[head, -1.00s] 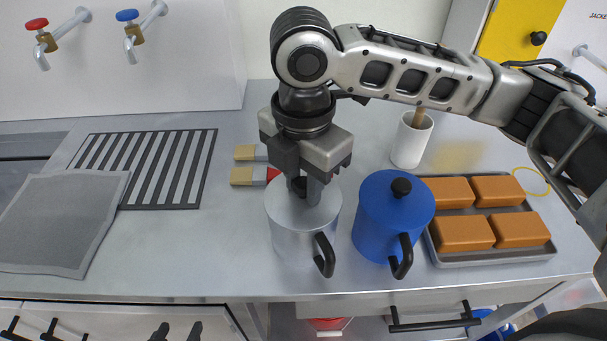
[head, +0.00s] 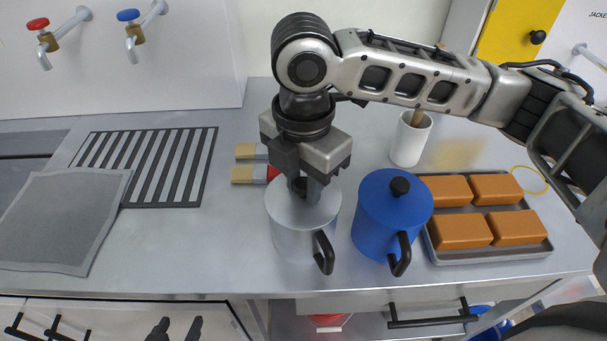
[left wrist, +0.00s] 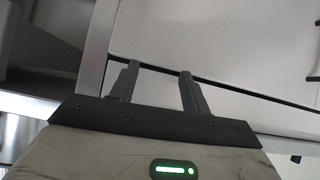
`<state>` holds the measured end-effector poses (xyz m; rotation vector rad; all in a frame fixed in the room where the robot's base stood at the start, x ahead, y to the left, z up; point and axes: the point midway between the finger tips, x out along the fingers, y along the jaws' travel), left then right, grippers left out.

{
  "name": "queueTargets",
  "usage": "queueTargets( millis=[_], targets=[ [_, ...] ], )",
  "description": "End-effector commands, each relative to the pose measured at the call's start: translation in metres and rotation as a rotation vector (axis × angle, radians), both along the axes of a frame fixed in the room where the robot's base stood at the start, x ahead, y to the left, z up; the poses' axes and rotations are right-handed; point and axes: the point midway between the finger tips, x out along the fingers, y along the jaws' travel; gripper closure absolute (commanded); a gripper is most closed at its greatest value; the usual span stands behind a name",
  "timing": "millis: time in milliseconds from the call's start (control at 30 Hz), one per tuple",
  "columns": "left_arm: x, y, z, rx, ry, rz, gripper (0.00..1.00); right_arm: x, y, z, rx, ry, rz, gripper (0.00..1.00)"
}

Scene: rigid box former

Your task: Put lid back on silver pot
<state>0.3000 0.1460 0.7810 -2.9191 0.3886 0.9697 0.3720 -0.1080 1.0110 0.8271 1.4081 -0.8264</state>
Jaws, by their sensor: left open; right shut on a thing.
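The silver pot (head: 292,239) stands upright on the counter, its black handle facing the front right. Its silver lid (head: 275,202) is on top of the pot; whether it is fully seated all round I cannot tell. My right gripper (head: 306,194) points straight down over the lid and is shut on the lid's dark knob, which the fingers partly hide. My left gripper (head: 174,327) is low at the bottom edge in the head view, in front of the counter. In the left wrist view its two fingers (left wrist: 158,85) are apart with nothing between them.
A blue pot (head: 380,226) with a lid stands close right of the silver pot. Beyond it is a tray (head: 490,254) of orange-brown blocks. A white cup (head: 408,143), brushes (head: 248,174), a striped rack (head: 165,165) and a grey cloth (head: 60,220) lie around.

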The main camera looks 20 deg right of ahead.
Motion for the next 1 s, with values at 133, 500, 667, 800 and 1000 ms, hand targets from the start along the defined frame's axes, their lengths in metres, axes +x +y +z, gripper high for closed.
queueTargets(
  millis=[133,500,667,800,1000],
  targets=[
    [0.0001,-0.0001,0.0028,0.0,0.0,0.0,0.53,-0.0001,-0.0002,-0.0004,0.0,0.001,0.0,0.96],
    [0.0,0.0,0.0022,0.0,0.0,0.0,0.53,0.0,-0.0001,-0.0008,0.0,0.0,0.0,0.96],
    [-0.0004,-0.0001,0.0032,0.0,0.0,-0.001,0.53,-0.0001,0.0,-0.0004,0.001,0.0,0.0,0.96],
    [-0.0004,0.0,0.0058,0.001,0.001,-0.001,0.53,-0.0002,-0.0001,-0.0001,0.0,0.001,0.0,0.96],
    [-0.0005,0.0001,0.0099,0.001,0.001,-0.001,0.53,0.0,-0.0001,-0.0002,0.0,0.001,-0.001,0.96]
  ],
)
